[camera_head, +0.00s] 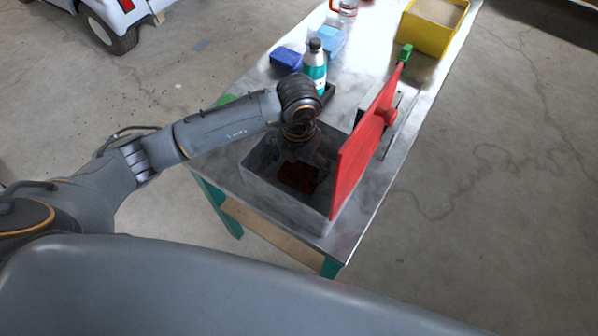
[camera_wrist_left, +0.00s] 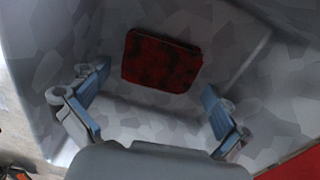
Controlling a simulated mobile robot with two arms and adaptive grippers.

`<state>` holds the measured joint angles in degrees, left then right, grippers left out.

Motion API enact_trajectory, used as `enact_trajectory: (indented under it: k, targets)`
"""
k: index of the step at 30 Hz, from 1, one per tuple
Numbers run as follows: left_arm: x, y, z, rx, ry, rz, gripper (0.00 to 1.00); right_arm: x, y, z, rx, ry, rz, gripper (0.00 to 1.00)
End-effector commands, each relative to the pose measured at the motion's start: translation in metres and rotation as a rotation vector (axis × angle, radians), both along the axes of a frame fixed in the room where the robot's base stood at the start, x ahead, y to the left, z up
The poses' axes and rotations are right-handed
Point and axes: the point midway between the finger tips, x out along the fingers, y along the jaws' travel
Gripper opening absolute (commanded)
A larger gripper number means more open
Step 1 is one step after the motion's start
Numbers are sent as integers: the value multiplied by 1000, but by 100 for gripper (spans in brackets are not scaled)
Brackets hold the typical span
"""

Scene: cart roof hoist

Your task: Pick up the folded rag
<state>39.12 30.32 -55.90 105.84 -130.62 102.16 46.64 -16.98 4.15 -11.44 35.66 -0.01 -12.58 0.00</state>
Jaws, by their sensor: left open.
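The folded rag (camera_head: 298,177) is dark red with black patches and lies on the floor of a grey open box (camera_head: 262,180). It shows whole in the left wrist view (camera_wrist_left: 161,62), flat and roughly square. My left gripper (camera_wrist_left: 156,83) is open, its two blue-padded fingers spread wide with nothing between them. The fingers point into the box, and the rag lies ahead of them. In the head view my left wrist is over the box's far part, and the fingers are hard to make out. My right gripper is not in view.
The box's red lid (camera_head: 358,150) stands up on its right side. A teal-and-white bottle (camera_head: 315,68) stands behind my wrist. A blue item (camera_head: 286,59), a light blue item (camera_head: 331,40) and a yellow bin (camera_head: 430,30) are farther back on the table (camera_head: 385,183).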

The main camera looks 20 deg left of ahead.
Motion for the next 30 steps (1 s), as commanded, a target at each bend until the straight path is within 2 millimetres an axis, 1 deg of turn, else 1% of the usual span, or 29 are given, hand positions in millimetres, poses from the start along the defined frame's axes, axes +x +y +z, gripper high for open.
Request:
enact_trajectory:
  k: [1, 3, 6, 9, 14, 15, 17, 18, 20, 27, 30]
  targets:
    - [0, 0, -6, 2, 6, 1, 100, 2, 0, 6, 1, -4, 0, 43]
    - [1, 0, -18, 1, 5, 1, 100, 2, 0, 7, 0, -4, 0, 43]
    - [1, 0, -28, 1, 3, -1, 100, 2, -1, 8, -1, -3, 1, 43]
    - [2, 0, -32, 1, 1, 0, 100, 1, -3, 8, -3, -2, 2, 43]
    - [2, 0, -32, 1, 0, -1, 100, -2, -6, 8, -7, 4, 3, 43]
    - [2, 0, -32, 1, 0, -1, 96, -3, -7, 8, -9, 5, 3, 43]
    - [2, 0, -32, 1, 0, -1, 84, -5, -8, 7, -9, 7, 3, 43]
    - [2, 0, -32, 1, 0, -1, 76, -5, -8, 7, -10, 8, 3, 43]
    - [2, 0, -32, 1, 0, -1, 63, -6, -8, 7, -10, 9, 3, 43]
    - [2, 0, -31, 1, 0, -1, 62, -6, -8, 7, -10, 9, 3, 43]
    - [3, 0, -26, 0, -2, -1, 62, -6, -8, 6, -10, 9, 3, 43]
